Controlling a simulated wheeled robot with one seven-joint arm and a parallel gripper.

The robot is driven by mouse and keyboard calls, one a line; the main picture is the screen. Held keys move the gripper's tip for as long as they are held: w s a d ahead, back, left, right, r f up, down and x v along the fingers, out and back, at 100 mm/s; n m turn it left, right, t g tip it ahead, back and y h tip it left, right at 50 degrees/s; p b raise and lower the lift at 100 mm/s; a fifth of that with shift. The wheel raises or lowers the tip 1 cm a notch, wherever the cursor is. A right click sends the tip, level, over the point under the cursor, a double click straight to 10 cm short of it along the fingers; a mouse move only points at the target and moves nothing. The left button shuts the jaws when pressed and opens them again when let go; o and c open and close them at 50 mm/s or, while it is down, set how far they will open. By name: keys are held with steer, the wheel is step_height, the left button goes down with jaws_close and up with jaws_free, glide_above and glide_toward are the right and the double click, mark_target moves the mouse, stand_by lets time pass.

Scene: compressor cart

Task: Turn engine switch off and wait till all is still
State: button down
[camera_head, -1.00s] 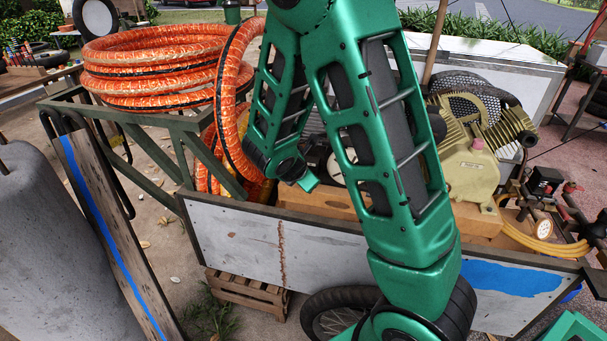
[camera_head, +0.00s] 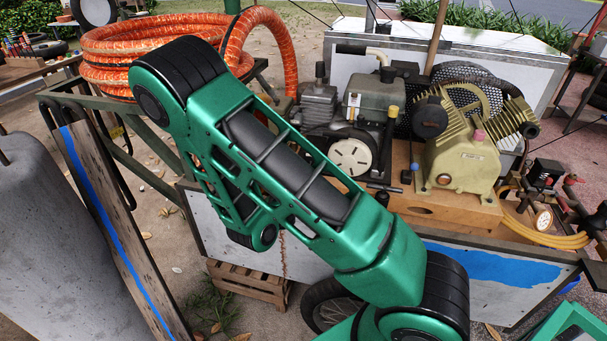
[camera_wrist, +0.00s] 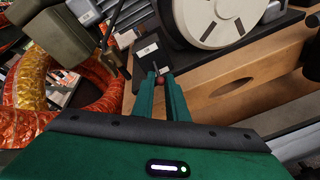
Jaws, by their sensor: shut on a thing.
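The engine (camera_head: 378,100) stands on the cart, grey with a white round cover (camera_head: 350,156). The cover also shows at the top of the wrist view (camera_wrist: 215,15). Beside it in the wrist view is a dark panel with a pale label (camera_wrist: 148,50). A small red-tipped part (camera_wrist: 160,79), seemingly the engine switch, sits at the panel's lower end. My gripper (camera_wrist: 161,78) is shut on this part, its green fingers on either side. The fingers hide most of it, so its switch position cannot be told. In the head view my gripper is hidden behind my arm.
A beige compressor (camera_head: 465,165) with a belt guard stands right of the engine on the wooden base (camera_head: 425,205). Coiled orange hose (camera_head: 110,50) lies on the rack at left. The cart's side panel (camera_head: 490,285) runs along the front. A wooden crate (camera_head: 245,285) stands below.

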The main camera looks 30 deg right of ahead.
steer(key=shift+f, duration=0.1)
stand_by(0.4)
steer(key=c, duration=1.8)
jaws_free()
steer(key=shift+w, duration=0.1)
steer(key=shift+o, duration=0.2)
